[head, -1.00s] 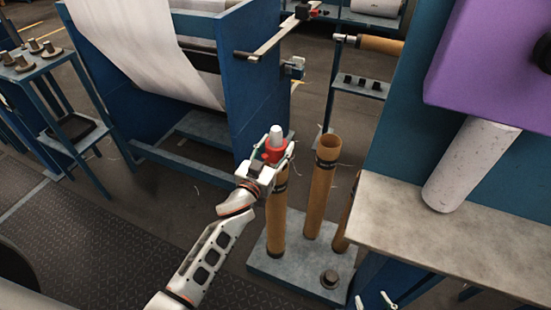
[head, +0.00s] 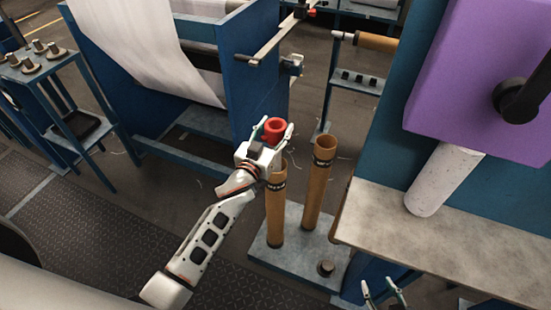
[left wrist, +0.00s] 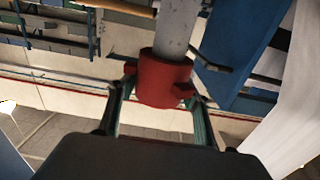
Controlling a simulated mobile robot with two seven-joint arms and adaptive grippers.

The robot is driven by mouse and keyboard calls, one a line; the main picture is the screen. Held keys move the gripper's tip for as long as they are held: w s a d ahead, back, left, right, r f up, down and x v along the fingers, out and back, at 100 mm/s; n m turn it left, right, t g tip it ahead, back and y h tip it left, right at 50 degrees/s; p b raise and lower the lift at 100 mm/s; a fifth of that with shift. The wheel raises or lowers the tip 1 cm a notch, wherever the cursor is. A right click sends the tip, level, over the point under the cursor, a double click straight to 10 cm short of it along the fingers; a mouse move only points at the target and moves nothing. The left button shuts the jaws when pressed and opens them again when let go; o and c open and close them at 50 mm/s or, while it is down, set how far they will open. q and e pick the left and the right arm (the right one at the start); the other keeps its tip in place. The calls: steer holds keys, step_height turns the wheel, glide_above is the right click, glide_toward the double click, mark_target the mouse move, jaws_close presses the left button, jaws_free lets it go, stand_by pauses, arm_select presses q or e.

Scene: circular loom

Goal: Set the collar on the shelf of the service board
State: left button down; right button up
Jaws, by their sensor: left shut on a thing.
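The red collar (head: 275,127) is held between the fingertips of my left gripper (head: 273,131), above the tall brown tubes. Its open bore shows from above in the head view. In the left wrist view the collar (left wrist: 164,78) sits between the fingers, with a grey cylinder (left wrist: 178,28) lined up behind it; I cannot tell whether they touch. A narrow shelf (head: 354,84) with several small dark pieces stands at the back, beyond the gripper and to its right; I take it as the service board's shelf. My right gripper (head: 384,287) is open and looks empty at the bottom edge.
Brown tubes (head: 318,185) stand on a grey base plate (head: 290,262) below my left gripper. A blue frame (head: 255,80) with white cloth is behind it. A stone-coloured counter (head: 440,225) and a purple housing (head: 470,70) take up the right.

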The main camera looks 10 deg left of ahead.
arm_select(q)
steer(key=shift+r, duration=2.6)
